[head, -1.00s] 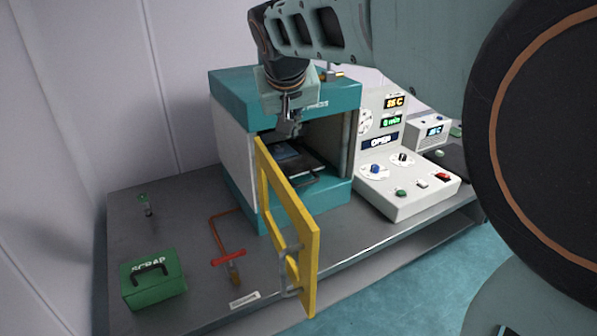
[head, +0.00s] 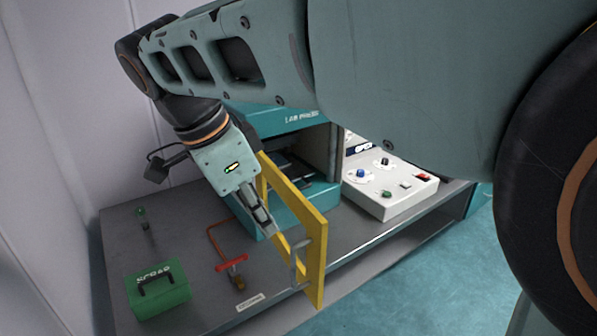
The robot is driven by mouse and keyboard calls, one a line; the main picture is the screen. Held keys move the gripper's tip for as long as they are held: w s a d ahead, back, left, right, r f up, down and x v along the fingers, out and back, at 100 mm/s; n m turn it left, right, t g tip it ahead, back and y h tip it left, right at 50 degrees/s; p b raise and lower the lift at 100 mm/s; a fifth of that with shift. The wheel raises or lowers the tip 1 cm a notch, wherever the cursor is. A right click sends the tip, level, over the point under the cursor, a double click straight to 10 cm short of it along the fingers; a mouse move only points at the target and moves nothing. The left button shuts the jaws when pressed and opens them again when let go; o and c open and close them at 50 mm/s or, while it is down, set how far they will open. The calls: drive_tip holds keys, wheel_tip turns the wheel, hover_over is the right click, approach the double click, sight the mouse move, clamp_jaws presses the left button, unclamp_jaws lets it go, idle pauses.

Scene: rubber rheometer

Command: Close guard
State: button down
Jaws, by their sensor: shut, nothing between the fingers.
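The yellow guard (head: 309,220) stands swung open at the front of the teal lab press (head: 285,121), sticking out over the bench toward me. Its grey handle (head: 296,262) is on the lower outer part of the frame. The press opening (head: 299,164) shows dark plates inside. My gripper (head: 267,232) is shut and empty. It points down on the left side of the guard, close to its frame and left of the handle. I cannot tell whether the fingers touch the guard.
A white control box (head: 390,186) with knobs and buttons stands right of the press. A red-handled valve on a copper pipe (head: 232,264) and a green scrap box (head: 158,289) are on the bench's left. My arm hides the press's upper left.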

drive_tip(key=p, duration=0.2)
hover_over(318, 265)
drive_tip(key=a, duration=0.2)
drive_tip(key=shift+m, duration=0.3)
drive_tip(key=f, duration=0.6)
drive_tip(key=s+f, duration=0.1)
drive_tip(key=f, duration=0.2)
drive_tip(key=shift+f, duration=0.1)
drive_tip(key=shift+w, duration=0.1)
